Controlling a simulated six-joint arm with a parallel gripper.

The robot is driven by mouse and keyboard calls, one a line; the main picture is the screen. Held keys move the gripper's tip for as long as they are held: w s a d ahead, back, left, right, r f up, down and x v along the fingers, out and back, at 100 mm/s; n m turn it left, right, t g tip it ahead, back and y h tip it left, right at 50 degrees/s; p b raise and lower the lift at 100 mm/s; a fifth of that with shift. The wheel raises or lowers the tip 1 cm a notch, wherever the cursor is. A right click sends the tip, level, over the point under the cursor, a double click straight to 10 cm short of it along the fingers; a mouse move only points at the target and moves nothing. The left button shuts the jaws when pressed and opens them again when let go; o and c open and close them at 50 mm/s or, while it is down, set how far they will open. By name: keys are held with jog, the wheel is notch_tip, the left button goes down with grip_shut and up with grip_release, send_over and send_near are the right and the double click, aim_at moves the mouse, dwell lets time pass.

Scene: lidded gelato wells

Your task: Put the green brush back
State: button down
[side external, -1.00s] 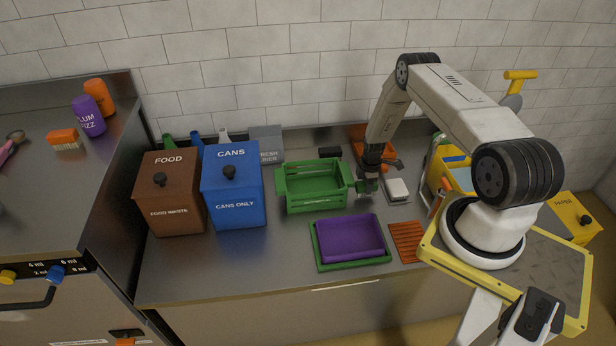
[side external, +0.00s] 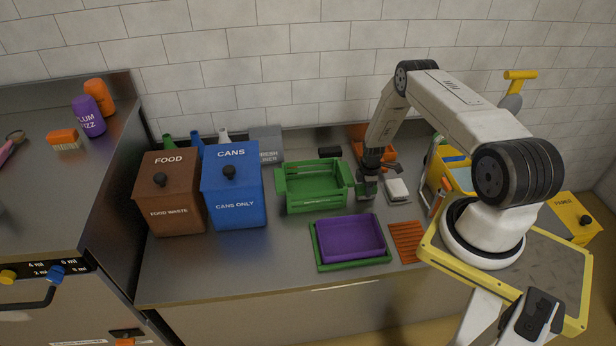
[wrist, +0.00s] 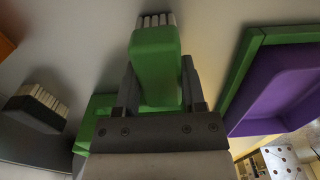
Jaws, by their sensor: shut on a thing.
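The green brush (wrist: 157,60) is in my gripper (wrist: 160,95) in the wrist view, its block between the two fingers and its pale bristles at the far end. In the side view my gripper (side external: 368,183) is low over the counter, just right of the green crate (side external: 315,205). The brush is hard to make out there. A corner of a green thing, likely the crate, shows behind the fingers in the wrist view. Whether the brush touches the counter I cannot tell.
A dark brush (wrist: 36,112) with pale bristles lies apart at left in the wrist view. A purple tray (side external: 350,238) sits in a green one in front. An orange bin (side external: 385,150) stands behind my gripper. A white block (side external: 398,189) lies to its right.

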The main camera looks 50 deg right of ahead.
jog(key=shift+f, duration=0.3)
jog(key=shift+c, duration=2.4)
grip_release()
jog(key=o, duration=0.5)
jog(key=shift+r, duration=4)
